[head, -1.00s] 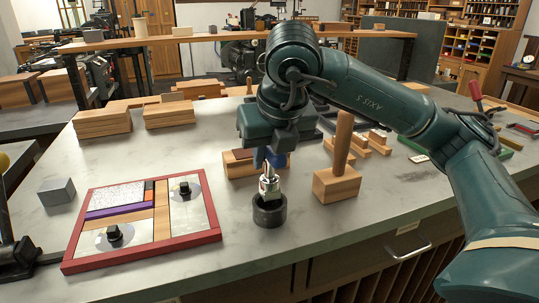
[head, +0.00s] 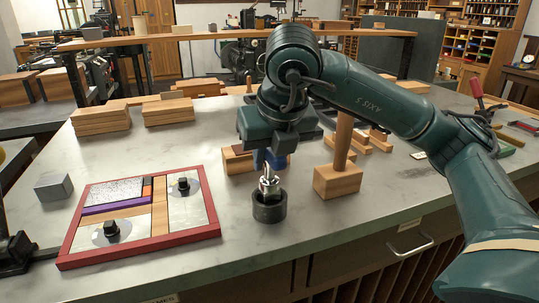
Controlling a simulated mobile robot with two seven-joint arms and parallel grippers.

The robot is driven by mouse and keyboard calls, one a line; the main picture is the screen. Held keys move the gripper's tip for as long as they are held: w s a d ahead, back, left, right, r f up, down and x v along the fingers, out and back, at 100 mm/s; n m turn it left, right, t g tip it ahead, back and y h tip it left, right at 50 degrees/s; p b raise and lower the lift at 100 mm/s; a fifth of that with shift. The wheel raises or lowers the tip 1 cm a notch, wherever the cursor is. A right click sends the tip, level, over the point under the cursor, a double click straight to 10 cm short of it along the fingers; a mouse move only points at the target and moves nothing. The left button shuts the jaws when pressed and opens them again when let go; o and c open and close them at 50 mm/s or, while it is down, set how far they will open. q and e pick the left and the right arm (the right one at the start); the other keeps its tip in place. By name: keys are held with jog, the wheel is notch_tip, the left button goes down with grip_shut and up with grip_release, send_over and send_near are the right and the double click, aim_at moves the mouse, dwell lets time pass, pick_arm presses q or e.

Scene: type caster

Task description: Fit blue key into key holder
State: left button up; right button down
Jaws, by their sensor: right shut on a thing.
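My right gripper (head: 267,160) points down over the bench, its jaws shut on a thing. A blue part, which I take for the blue key (head: 262,157), shows at its fingers, largely hidden by the gripper. A shiny metal piece (head: 269,183) shows just below the blue part, upright. A dark round cup (head: 269,209), which may be the key holder, stands on the bench directly underneath. The metal piece reaches the cup's opening; I cannot tell how deep it sits or whether it touches. My left gripper is not in view.
A wooden block with an upright handle (head: 337,181) stands close right of the cup. A red-framed tray (head: 140,243) lies at the left, with a grey block (head: 53,187) beside it. Wooden blocks (head: 101,120) lie farther back. The bench front right of the cup is clear.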

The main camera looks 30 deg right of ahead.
aim_at(270, 178)
jog(key=shift+f, duration=0.3)
jog(key=shift+f+b, duration=0.95)
jog(key=shift+b, duration=0.15)
jog(key=shift+f+b, duration=0.3)
jog(key=c, duration=1.1)
grip_release()
